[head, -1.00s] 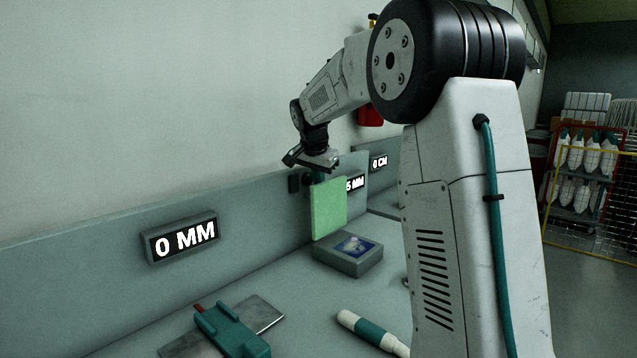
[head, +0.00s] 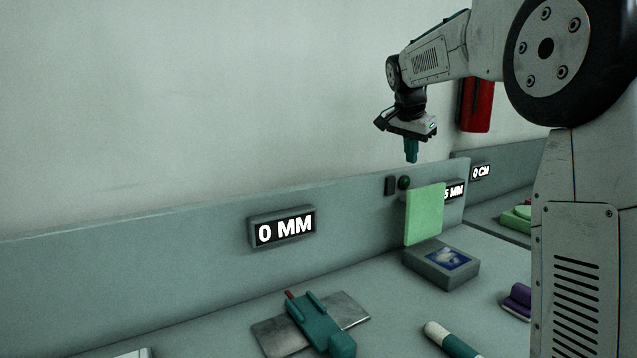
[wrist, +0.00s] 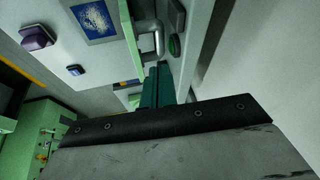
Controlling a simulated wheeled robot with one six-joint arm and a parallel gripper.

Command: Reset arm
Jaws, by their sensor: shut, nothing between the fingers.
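My gripper (head: 411,152) is in the air above the workbench, beside the back wall, with its teal fingers pointing down. The fingers are together and nothing is held. In the wrist view the shut teal fingers (wrist: 157,86) show in the middle. Below the gripper in the head view stands a light green panel (head: 424,214), apart from the fingertips. My arm reaches in from the right side of the head view.
A grey box with a blue picture (head: 440,264) sits by the panel. A teal tool on a metal plate (head: 267,340), a white-and-teal cylinder (head: 450,338) and a purple item (head: 517,300) lie on the bench. A "0 MM" display (head: 284,229) is on the backboard. A red object (head: 477,104) hangs behind my arm.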

